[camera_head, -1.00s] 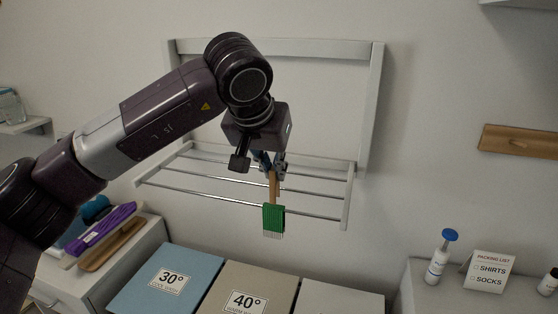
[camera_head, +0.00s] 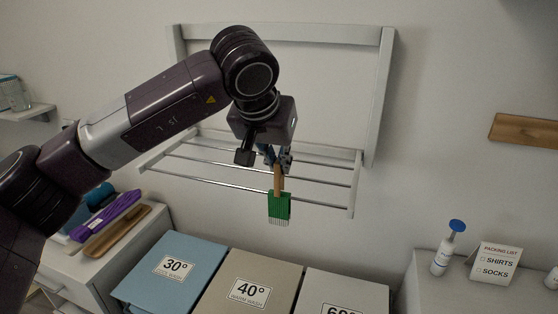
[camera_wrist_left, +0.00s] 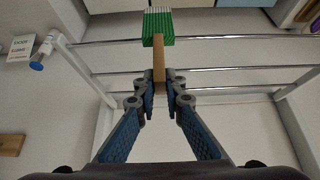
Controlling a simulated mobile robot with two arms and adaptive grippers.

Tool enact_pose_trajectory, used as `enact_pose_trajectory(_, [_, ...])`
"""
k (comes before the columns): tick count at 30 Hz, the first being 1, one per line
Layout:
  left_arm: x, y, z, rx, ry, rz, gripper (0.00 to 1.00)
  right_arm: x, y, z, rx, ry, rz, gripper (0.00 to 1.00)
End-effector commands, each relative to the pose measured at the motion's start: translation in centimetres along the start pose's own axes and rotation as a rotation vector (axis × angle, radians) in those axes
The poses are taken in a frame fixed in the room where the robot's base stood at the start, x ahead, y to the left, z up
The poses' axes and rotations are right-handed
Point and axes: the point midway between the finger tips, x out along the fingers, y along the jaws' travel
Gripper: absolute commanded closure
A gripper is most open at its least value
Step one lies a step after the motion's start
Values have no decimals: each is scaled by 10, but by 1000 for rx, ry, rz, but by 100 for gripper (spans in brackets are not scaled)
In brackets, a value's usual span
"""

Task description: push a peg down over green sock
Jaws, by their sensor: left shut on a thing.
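A green sock (camera_head: 279,207) with a pale ribbed lower end hangs at the front metal rod of the wall drying rack (camera_head: 388,80). It shows at the top of the left wrist view (camera_wrist_left: 158,27). My left gripper (camera_head: 277,163) points down above the sock and is shut on a slim wooden peg (camera_head: 277,181). The left wrist view shows the peg (camera_wrist_left: 159,65) between the blue-padded fingers (camera_wrist_left: 160,88). The peg's far end overlaps the sock's top edge. I cannot tell how far it sits over sock and rod. My right gripper is out of view.
Below stand a blue 30° bin (camera_head: 172,268), a beige 40° bin (camera_head: 249,288) and a grey bin (camera_head: 342,292). A left cabinet holds a purple item (camera_head: 106,217) and a wooden brush (camera_head: 117,232). A bottle (camera_head: 443,253) and a packing list card (camera_head: 494,263) stand on the right.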

Motion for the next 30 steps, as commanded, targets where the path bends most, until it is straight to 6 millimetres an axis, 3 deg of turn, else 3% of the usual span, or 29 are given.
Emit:
enact_pose_trajectory(18, [28,0,18,1,-1,-1,100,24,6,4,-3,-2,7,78])
enact_pose_trajectory(30, [32,0,21,1,-1,0,100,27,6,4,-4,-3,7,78])
